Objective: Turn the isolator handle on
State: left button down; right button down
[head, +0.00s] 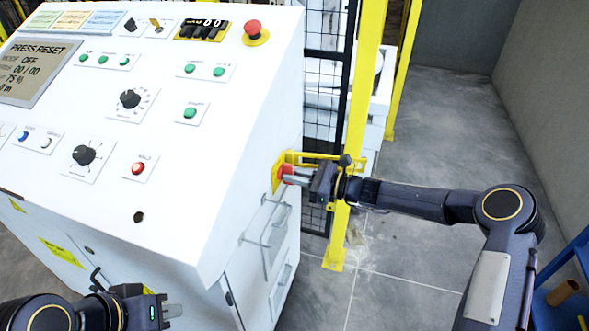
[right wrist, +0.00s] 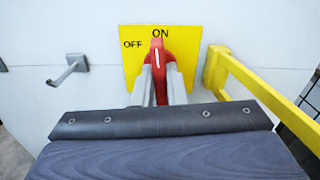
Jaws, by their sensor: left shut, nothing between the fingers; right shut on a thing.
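The red isolator handle (right wrist: 158,58) sits on a yellow plate (right wrist: 134,66) marked OFF and ON, on the side of the white cabinet. Its white line stands nearly upright, pointing up at the word ON. My right gripper (right wrist: 158,88) is shut on the handle, one finger on each side of it. In the head view my right gripper (head: 297,176) reaches in from the right to the red handle (head: 287,171). My left gripper (head: 172,311) is shut and empty at the lower left, in front of the cabinet.
The white control cabinet (head: 190,150) has knobs, buttons and a screen reading PRESS RESET. A yellow bracket (right wrist: 222,72) stands close on the right of the handle. A yellow post (head: 362,90) and black mesh fence stand behind my right gripper. A metal hook (right wrist: 68,70) is left of the plate.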

jog(key=shift+m+p, duration=0.35)
jog(key=shift+m, duration=0.25)
jog(key=shift+f, duration=0.1)
jog(key=c, duration=1.5)
grip_release()
jog(key=shift+o, duration=0.2)
jog(key=v, duration=0.8)
jog(key=shift+a, duration=0.1)
